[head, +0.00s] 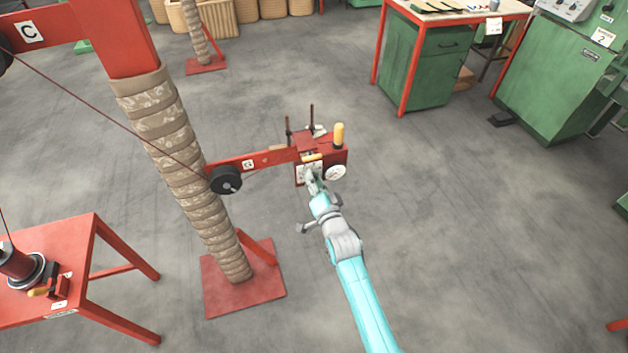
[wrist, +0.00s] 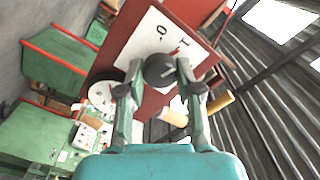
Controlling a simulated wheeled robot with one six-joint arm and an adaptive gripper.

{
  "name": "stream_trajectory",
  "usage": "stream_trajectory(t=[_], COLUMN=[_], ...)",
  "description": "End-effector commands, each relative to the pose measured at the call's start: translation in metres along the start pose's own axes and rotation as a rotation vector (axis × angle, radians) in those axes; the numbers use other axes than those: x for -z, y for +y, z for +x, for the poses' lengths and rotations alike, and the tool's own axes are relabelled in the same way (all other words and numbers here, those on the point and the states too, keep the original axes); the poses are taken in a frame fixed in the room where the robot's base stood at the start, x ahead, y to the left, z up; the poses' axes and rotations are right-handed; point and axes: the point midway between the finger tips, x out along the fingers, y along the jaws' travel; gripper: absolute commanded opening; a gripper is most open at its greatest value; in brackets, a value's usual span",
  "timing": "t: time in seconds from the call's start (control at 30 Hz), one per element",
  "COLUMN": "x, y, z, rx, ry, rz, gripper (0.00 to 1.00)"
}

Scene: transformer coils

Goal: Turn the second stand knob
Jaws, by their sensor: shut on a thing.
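The stand knob (wrist: 160,70) is a dark round knob on a white plate (wrist: 140,42) marked O and I, with a small red mark beside it. The plate is on the front of a red box (head: 332,158) at the end of a red arm labelled G in the head view. My gripper (head: 312,182) is at the front of this box. In the wrist view my gripper (wrist: 160,74) has one finger on each side of the knob and is shut on it. In the head view the gripper hides the knob.
A white dial (head: 336,172) and a yellow handle (head: 338,134) are close to the gripper. A red table (head: 110,285) is lower left.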

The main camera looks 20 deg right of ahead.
Motion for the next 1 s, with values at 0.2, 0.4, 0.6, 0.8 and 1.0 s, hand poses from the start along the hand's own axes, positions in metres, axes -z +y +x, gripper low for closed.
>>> stream_trajectory(t=[0.2,0.4,0.6,0.8,1.0], x=[0.000,0.000,0.000,-0.001,-0.001], y=[0.001,0.001,0.000,0.001,0.001], z=[0.000,0.000,-0.001,-0.017,-0.053], rx=[-0.001,-0.001,-0.001,-0.002,-0.002], ry=[0.000,0.000,0.000,-0.001,-0.001], rz=[-0.001,-0.001,-0.002,-0.002,-0.001], gripper=[0.37,0.58,0.58,0.58,0.58])
